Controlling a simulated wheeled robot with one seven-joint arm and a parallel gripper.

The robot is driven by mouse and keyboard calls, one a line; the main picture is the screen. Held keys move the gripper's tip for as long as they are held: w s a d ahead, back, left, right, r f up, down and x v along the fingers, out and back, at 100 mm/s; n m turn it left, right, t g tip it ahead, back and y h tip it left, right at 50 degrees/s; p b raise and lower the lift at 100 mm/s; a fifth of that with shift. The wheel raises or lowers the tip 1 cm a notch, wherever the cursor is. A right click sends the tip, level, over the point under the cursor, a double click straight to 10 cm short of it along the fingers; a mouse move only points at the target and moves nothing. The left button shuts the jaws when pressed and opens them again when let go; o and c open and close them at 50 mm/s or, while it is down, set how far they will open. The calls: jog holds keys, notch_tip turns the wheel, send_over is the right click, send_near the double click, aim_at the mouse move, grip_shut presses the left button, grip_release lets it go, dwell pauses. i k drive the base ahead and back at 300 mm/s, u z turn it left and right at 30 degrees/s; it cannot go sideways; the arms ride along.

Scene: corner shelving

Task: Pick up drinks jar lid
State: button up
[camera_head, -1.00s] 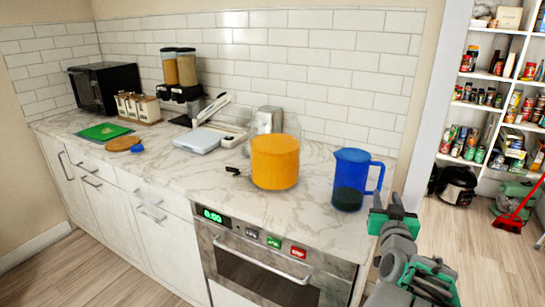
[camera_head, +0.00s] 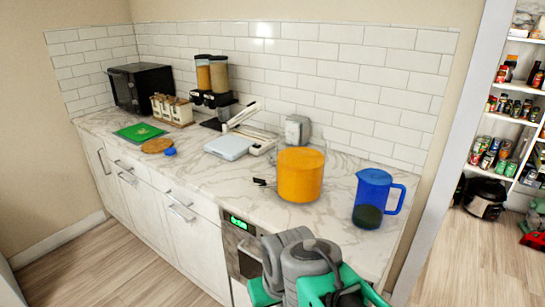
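The drinks jar (camera_head: 300,175) stands on the marble counter, with orange drink in its lower part and clear, faint walls above. I cannot make out a separate lid on it; a clear lid would be hard to see here. A small black piece (camera_head: 260,182) sticks out at the jar's left side, probably its tap. Grey and green parts of my arm fill the bottom of the view, in front of the counter edge and below the jar. My gripper's fingers do not show.
A blue pitcher (camera_head: 373,198) stands right of the jar, near the counter's right end. A white scale (camera_head: 229,146), a grey toaster-like box (camera_head: 298,129) and cereal dispensers (camera_head: 212,80) stand left and behind. A round blue piece (camera_head: 170,152) lies beside a wooden board (camera_head: 156,146).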

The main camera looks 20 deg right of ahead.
aim_at(301, 148)
jog(key=u, duration=1.05)
jog(key=i, duration=2.2)
jog(key=z, duration=1.15)
